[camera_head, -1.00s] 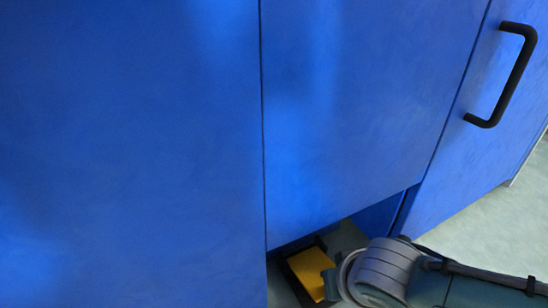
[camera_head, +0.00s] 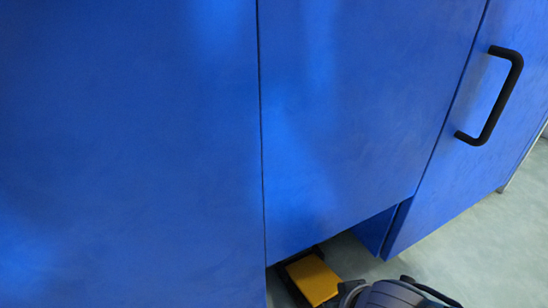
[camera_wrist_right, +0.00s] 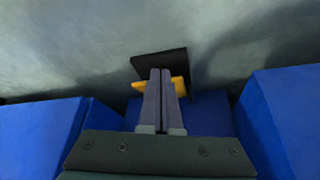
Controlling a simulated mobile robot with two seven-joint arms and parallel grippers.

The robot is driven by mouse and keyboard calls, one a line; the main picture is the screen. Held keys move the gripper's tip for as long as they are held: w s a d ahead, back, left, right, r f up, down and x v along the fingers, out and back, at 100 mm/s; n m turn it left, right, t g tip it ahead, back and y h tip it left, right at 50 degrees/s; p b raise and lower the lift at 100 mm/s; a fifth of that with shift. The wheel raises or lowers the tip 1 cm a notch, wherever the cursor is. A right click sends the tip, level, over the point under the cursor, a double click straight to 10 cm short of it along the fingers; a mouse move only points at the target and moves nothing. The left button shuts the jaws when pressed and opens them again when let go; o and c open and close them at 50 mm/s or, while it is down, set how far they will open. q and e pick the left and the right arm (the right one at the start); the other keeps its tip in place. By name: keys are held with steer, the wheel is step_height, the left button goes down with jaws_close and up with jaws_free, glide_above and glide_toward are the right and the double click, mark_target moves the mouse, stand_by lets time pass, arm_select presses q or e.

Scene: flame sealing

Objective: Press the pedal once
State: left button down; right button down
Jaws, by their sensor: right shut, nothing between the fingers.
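The yellow pedal (camera_head: 314,280) sits on the floor in the recess under the blue cabinet, in a dark frame. My right arm comes in at the lower right of the head view, and its wrist end is close beside the pedal's right edge. In the right wrist view my right gripper (camera_wrist_right: 160,72) is shut and empty. Its fingers overlap the pedal, whose yellow ends (camera_wrist_right: 137,86) show on both sides of them, with the black pedal housing (camera_wrist_right: 160,60) behind. I cannot tell whether the fingertips touch the pedal. My left gripper is not in view.
Blue cabinet panels (camera_head: 160,130) fill most of the head view, and their lower edge overhangs the pedal. A black handle (camera_head: 492,95) is on the right door. Grey floor (camera_head: 470,250) is clear at the right. Blue cabinet sides (camera_wrist_right: 290,110) flank my gripper in the wrist view.

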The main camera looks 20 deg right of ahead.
steer(key=p+v, duration=0.8)
steer(key=v, duration=0.1)
steer(key=shift+s+a+r+p, duration=0.15)
steer(key=shift+s+p, duration=0.15)
steer(key=shift+s, duration=0.1)
stand_by(0.4)
steer(key=s+r+n+p, duration=0.1)
steer(key=s+r+p, duration=0.1)
steer(key=r+p, duration=3.2)
steer(key=s+r+n+g+y+p, duration=0.1)
steer(key=s+r+n+p, duration=0.1)
steer(key=r+p, duration=3.3)
steer(key=s+r+n+p, duration=0.2)
steer(key=s+r+p, duration=0.2)
steer(key=r+p, duration=3.1)
step_height(320, 180, up, 21)
steer(key=shift+a+f+y, duration=0.1)
steer(key=shift+a+y, duration=0.2)
steer(key=shift+a, duration=0.15)
steer(key=shift+s, duration=0.1)
